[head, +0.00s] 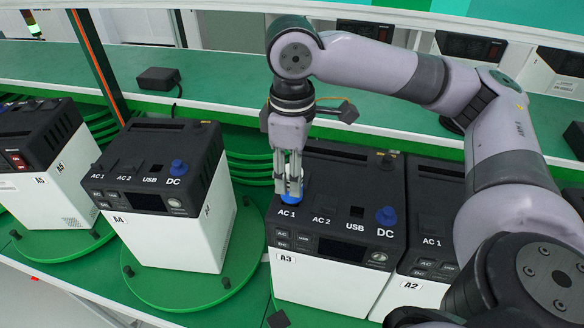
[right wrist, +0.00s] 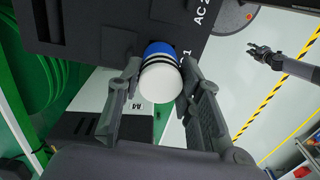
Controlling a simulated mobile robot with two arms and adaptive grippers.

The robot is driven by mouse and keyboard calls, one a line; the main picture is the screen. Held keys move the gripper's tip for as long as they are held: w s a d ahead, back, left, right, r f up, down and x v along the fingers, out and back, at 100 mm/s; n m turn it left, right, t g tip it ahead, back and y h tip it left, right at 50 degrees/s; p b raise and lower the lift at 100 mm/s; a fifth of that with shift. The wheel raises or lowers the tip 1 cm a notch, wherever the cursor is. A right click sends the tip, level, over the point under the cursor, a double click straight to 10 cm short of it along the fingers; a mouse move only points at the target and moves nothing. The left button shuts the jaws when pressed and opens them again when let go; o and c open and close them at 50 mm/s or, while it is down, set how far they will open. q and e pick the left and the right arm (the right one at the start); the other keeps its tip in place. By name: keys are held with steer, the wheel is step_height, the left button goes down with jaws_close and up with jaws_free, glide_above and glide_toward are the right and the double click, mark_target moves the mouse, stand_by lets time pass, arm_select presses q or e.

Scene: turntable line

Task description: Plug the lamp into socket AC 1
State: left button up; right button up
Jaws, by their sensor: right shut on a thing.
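My right gripper (head: 289,190) is over the left end of the black top of power unit A3 (head: 322,285), at its AC 1 label. It is shut on the blue-and-white lamp plug (right wrist: 159,72), with one finger on each side in the right wrist view (right wrist: 160,85). The plug's blue end is at the black top face; I cannot tell how deep it sits. The socket AC 1 is hidden beneath it. A small dark gripper (right wrist: 262,54), probably my left, shows far off in the right wrist view; its jaw state is unclear.
Unit A4 (head: 165,235) stands on a green turntable at left, and unit A2 (head: 430,235) is close at right. A black adapter (head: 158,78) lies on the green shelf behind.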

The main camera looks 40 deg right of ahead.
steer(key=shift+f, duration=0.1)
steer(key=o, duration=1.3)
step_height(320, 180, up, 12)
